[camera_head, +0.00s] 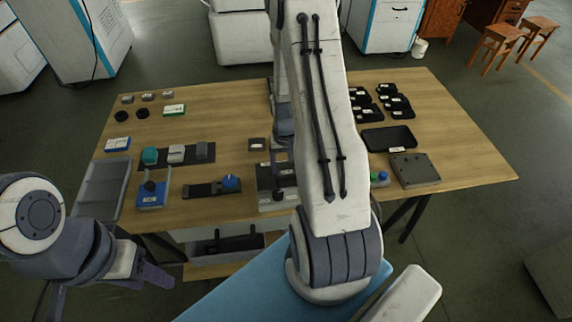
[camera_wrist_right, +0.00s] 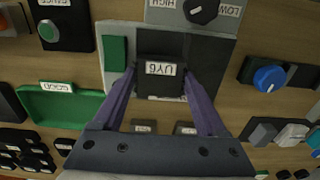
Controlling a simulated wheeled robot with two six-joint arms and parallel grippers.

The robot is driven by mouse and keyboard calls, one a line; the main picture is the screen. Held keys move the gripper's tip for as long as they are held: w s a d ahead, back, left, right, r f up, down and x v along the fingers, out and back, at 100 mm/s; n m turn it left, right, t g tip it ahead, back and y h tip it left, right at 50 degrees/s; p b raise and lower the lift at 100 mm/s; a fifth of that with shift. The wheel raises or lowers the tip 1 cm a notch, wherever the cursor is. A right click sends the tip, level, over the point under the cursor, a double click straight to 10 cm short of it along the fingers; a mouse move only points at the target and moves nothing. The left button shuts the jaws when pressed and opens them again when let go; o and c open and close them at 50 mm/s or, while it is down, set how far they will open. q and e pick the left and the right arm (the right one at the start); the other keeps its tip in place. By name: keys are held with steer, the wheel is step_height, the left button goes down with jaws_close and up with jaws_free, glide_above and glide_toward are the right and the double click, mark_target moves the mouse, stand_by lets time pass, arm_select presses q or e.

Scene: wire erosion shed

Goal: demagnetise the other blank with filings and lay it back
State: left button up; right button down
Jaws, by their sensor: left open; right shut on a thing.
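In the right wrist view my right gripper (camera_wrist_right: 160,88) is shut on a dark square blank (camera_wrist_right: 160,72) with a white label. The blank is over the dark panel of a grey demagnetiser (camera_wrist_right: 207,65) with a black HIGH/LOW knob; I cannot tell if it touches. No filings can be made out on it. Two small labelled blocks (camera_wrist_right: 143,126) show beyond the gripper. In the head view the demagnetiser (camera_head: 276,198) is partly hidden by my right arm, and a dark labelled block (camera_head: 257,144) lies behind it. My left gripper (camera_head: 150,278) is open and empty, off the table's front left.
A blue-knobbed fixture (camera_head: 230,183), grey tray (camera_head: 103,188), black tray (camera_head: 388,138) and metal plate (camera_head: 415,170) stand on the table.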

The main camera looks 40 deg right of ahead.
mark_target(259, 176)
steer(key=shift+w+a, duration=0.1)
steer(key=shift+w+a, duration=0.3)
steer(key=shift+a, duration=0.25)
steer(key=shift+w+a, duration=0.25)
steer(key=shift+a, duration=0.3)
steer(key=shift+w+a, duration=0.1)
steer(key=shift+a, duration=0.05)
steer(key=shift+w+a, duration=0.3)
steer(key=shift+a, duration=0.2)
steer(key=shift+w+a, duration=0.3)
steer(key=shift+a, duration=0.2)
steer(key=shift+w+a, duration=0.1)
steer(key=shift+a, duration=0.05)
steer(key=shift+w+a, duration=0.35)
steer(key=shift+a, duration=0.2)
steer(key=shift+w+a, duration=0.3)
steer(key=shift+a, duration=0.2)
steer(key=shift+r+p, duration=0.15)
steer(key=shift+p, duration=0.2)
step_height(259, 176, up, 7)
steer(key=p, duration=0.6)
steer(key=shift+r, duration=0.2)
